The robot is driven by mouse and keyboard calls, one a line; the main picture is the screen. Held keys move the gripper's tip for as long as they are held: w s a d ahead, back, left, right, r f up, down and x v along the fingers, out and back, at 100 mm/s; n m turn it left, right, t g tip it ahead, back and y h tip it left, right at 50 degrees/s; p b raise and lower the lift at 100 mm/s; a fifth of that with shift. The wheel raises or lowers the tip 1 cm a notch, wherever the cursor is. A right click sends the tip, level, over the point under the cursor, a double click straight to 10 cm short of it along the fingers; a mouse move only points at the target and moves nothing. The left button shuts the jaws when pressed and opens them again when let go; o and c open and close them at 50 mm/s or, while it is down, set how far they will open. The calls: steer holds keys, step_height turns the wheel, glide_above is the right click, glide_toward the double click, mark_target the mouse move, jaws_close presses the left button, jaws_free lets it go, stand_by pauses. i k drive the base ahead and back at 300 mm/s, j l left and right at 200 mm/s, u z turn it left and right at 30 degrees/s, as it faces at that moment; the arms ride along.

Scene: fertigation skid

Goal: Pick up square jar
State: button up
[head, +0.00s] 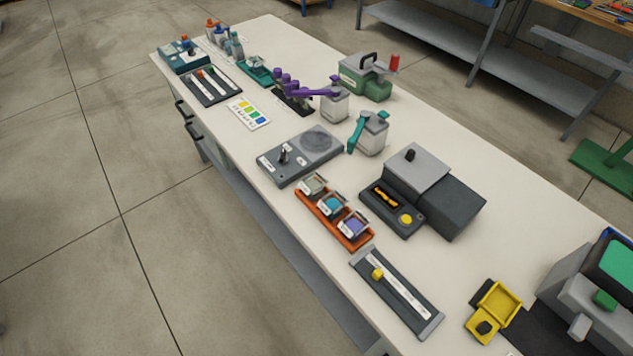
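Two pale, squarish jar-like vessels stand on the white bench. One vessel (372,136) has a teal handle-like part on its left and a teal top. The other vessel (334,106), a little farther back, has a purple arm reaching left from its top. Three small square containers also sit in an orange tray nearer the front edge: a grey-green one (313,186), a teal one (332,206) and a blue-violet one (353,225), with white labels. I cannot tell which of these is the square jar. My gripper is not in view.
The orange tray (364,243) is near the bench's front edge. A slider board (398,290) and yellow holder (497,303) lie nearer. The floor (90,240) left is clear.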

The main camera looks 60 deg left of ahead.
mark_target(313, 185)
steer(key=u, duration=1.6)
steer(key=i+u, duration=0.1)
steer(key=u, duration=0.6)
steer(key=i+l+u, duration=0.1)
steer(key=u, duration=0.25)
